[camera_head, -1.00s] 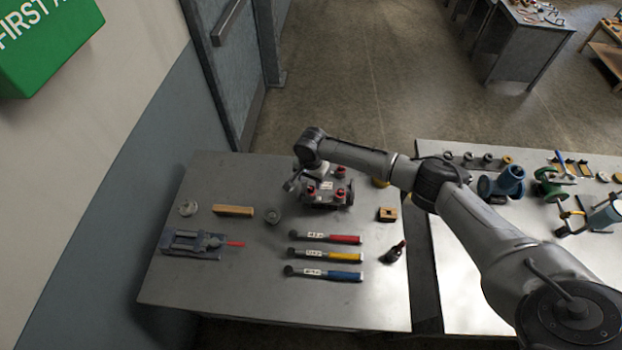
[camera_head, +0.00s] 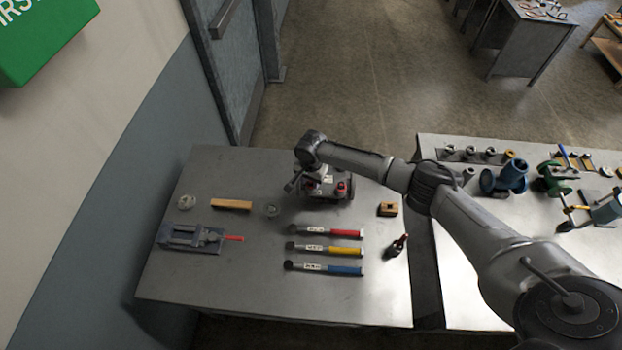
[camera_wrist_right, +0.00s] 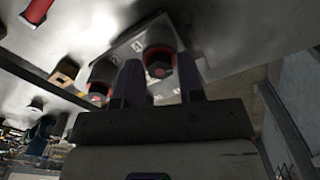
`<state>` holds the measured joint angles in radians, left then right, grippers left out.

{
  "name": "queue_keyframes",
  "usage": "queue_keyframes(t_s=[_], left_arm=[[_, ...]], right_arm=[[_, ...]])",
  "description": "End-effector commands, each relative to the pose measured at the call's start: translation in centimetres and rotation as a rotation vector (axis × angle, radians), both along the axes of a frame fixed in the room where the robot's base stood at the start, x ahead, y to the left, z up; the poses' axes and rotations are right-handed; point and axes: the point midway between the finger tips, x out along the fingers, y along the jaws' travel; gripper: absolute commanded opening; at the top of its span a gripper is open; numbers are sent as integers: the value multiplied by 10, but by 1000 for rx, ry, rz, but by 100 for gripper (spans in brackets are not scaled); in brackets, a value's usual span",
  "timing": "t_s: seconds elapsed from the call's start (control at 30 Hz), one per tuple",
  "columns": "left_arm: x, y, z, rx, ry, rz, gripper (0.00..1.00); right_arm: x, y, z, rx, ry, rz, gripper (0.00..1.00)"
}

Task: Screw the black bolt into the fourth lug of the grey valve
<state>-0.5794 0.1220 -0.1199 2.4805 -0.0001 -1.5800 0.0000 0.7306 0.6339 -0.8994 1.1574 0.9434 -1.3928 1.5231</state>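The grey valve (camera_head: 326,193) stands near the back middle of the near table, partly hidden by my right arm. Dark bolts with red rings stand on it. In the right wrist view, one red-ringed dark bolt (camera_wrist_right: 160,64) lies in line with the gap between the fingers of my right gripper (camera_wrist_right: 161,75), and another (camera_wrist_right: 101,84) is to the left. The fingers are apart; I see no clear grip. Number-like marks show on the valve's pale face. I cannot tell which bolt is the task's or which lug is fourth. My left gripper is not in view.
Red (camera_head: 330,232), yellow (camera_head: 328,249) and blue (camera_head: 330,269) handled tools lie in front of the valve. A vise (camera_head: 190,238) and wooden bar (camera_head: 231,205) are left; a small wooden block (camera_head: 388,209) and dark bottle-like item (camera_head: 397,246) are right. The front left table is clear.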

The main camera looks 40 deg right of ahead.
Motion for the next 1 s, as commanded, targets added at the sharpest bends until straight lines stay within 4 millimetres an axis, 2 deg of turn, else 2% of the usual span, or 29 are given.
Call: queue_keyframes(t_s=[0.03, 0.37, 0.57, 1.0], left_arm=[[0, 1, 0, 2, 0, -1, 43], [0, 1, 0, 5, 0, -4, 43], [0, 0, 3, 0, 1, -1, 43], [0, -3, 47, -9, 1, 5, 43]], right_arm=[[0, 0, 0, 0, 0, 0, 31], [0, 0, 0, 0, 0, 0, 0], [0, 0, 2, 1, 0, -13, 0], [-1, 1, 4, 1, 3, -317, 0]])
